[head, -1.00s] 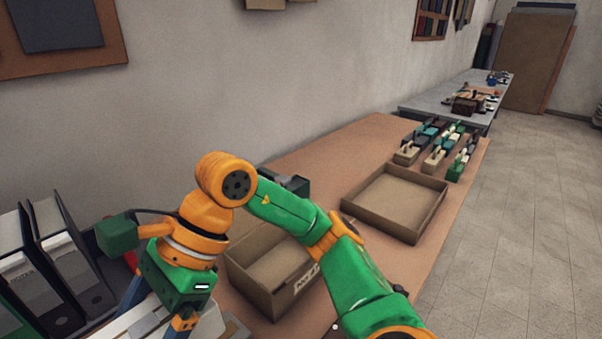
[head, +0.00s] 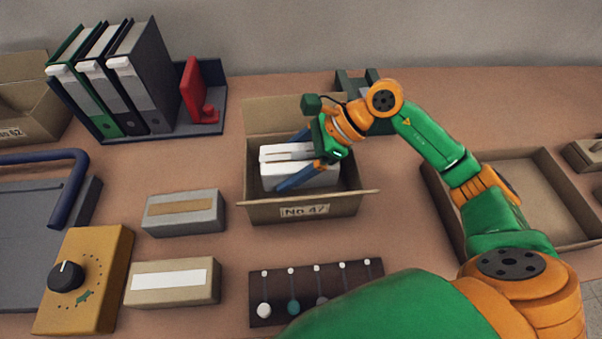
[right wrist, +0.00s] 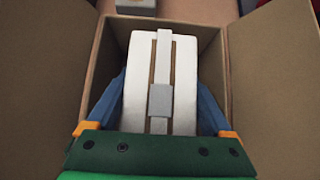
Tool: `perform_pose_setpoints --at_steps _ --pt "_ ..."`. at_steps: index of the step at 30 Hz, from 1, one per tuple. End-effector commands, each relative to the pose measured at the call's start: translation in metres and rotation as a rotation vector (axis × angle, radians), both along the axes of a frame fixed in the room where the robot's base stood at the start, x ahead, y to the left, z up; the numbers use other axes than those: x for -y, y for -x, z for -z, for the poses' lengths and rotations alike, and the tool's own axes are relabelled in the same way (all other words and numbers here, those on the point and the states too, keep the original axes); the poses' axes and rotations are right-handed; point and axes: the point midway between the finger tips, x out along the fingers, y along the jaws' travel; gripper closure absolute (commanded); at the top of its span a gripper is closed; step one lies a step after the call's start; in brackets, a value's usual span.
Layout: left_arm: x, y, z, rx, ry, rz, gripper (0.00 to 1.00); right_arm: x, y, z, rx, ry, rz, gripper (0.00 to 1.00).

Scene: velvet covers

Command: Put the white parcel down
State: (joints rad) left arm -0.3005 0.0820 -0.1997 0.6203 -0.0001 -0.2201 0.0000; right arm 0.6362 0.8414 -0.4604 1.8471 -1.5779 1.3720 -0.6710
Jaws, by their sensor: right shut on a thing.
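The white parcel (head: 272,172) is inside the open cardboard box marked No 47 (head: 262,213), in the middle of the head view. My right gripper (head: 287,163) reaches down into this box with its blue fingers shut on the parcel's two sides. In the right wrist view the parcel (right wrist: 185,85) shows a tan band, a white strip and a grey block on top. Box walls (right wrist: 262,80) surround it there. I cannot tell whether the parcel touches the box floor. My left gripper is not in view.
A grey box with a tan label (head: 208,222) and a cream box with a white label (head: 210,295) lie left of the carton. A dark panel with several knobs (head: 335,278) lies in front. Binders (head: 135,85) stand behind left. A shallow empty tray (head: 545,185) is at right.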

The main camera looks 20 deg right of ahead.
Motion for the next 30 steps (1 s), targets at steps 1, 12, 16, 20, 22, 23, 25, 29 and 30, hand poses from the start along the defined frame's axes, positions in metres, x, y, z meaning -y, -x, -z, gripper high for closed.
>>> perform_pose_setpoints --at_steps 1,12,16,20,22,23,25,29,30 --pt "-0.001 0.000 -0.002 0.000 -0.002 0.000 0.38 0.000 0.001 0.007 -0.004 -0.002 0.001 1.00" --pt "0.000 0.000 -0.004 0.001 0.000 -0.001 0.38 0.000 0.000 0.049 0.002 -0.002 0.000 1.00" --pt "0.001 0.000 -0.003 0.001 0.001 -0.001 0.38 0.000 0.000 0.050 0.002 -0.002 0.000 1.00" --pt "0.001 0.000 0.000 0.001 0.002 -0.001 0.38 0.000 0.000 0.053 0.000 -0.001 0.000 0.10" --pt "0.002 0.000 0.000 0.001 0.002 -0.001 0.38 0.000 0.000 0.052 0.000 -0.001 0.000 0.00" --pt "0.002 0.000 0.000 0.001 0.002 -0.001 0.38 0.000 0.000 0.052 0.000 -0.001 0.000 0.00" --pt "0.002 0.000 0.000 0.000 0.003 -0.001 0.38 0.000 0.000 0.052 0.000 -0.001 0.000 0.00" --pt "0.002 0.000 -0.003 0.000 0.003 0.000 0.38 0.000 0.000 0.049 0.000 -0.001 0.000 0.00" --pt "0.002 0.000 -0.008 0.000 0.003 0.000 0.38 0.000 0.000 0.046 0.000 -0.001 0.000 0.00"
